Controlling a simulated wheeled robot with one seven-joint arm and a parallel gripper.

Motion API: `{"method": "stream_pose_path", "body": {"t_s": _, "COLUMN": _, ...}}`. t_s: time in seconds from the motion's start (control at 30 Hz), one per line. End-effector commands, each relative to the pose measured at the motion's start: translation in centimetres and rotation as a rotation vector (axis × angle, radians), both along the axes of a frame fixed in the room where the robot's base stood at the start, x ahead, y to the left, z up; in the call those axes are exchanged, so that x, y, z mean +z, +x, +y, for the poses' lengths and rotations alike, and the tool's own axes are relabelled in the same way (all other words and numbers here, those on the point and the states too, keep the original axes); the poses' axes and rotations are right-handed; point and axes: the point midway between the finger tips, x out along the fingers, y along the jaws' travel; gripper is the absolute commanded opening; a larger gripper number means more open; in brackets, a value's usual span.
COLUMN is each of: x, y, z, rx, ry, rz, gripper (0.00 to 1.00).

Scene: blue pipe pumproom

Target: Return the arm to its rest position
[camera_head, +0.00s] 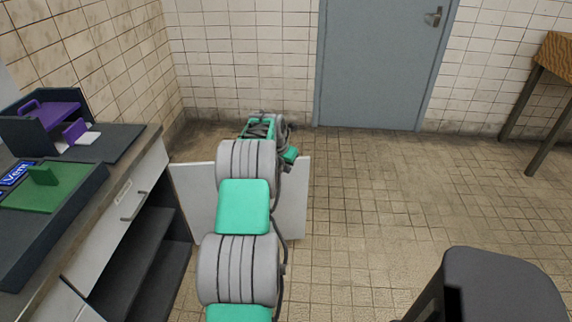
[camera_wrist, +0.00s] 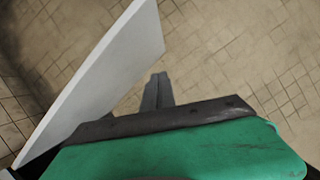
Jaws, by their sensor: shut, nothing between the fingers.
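My arm stretches forward from the bottom of the head view, over a white door panel. Its far end shows near the top of that panel, but the fingers cannot be made out there. In the wrist view my gripper (camera_wrist: 157,90) is shut and empty, its two dark fingers close together above the tiled floor. The white panel (camera_head: 195,195) stands open from the cabinet on the left, partly hidden behind my arm. It also shows in the wrist view (camera_wrist: 110,75), close to the left of the fingers; whether anything touches it I cannot tell.
The cabinet (camera_head: 115,215) has a dark open compartment. On its counter are a green-floored tray (camera_head: 60,190) and a dark box with purple items (camera_head: 50,108). A blue-grey door (camera_head: 380,60) is in the back wall. A dark seat (camera_head: 500,285) stands front right. The floor between is clear.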

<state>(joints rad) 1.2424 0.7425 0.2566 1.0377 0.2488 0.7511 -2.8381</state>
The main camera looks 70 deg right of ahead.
Motion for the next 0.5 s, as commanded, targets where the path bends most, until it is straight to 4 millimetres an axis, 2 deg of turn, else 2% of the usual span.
{"method": "stream_pose_path", "body": {"t_s": 0.1, "x": 1.3, "y": -0.1, "z": 0.6, "rx": 0.001, "ry": 0.001, "rz": 0.0, "gripper": 0.0}}
{"method": "stream_pose_path", "body": {"t_s": 0.27, "x": 2.0, "y": 0.2, "z": 0.9, "rx": -0.004, "ry": 0.001, "rz": -0.005, "gripper": 0.0}}
{"method": "stream_pose_path", "body": {"t_s": 0.37, "x": 3.9, "y": 3.0, "z": 2.5, "rx": -0.036, "ry": -0.003, "rz": -0.043, "gripper": 0.0}}
{"method": "stream_pose_path", "body": {"t_s": 0.47, "x": 7.3, "y": 8.3, "z": 6.4, "rx": -0.109, "ry": 0.0, "rz": -0.121, "gripper": 0.0}}
{"method": "stream_pose_path", "body": {"t_s": 0.5, "x": 8.8, "y": 10.7, "z": 8.7, "rx": -0.15, "ry": 0.006, "rz": -0.16, "gripper": 0.0}}
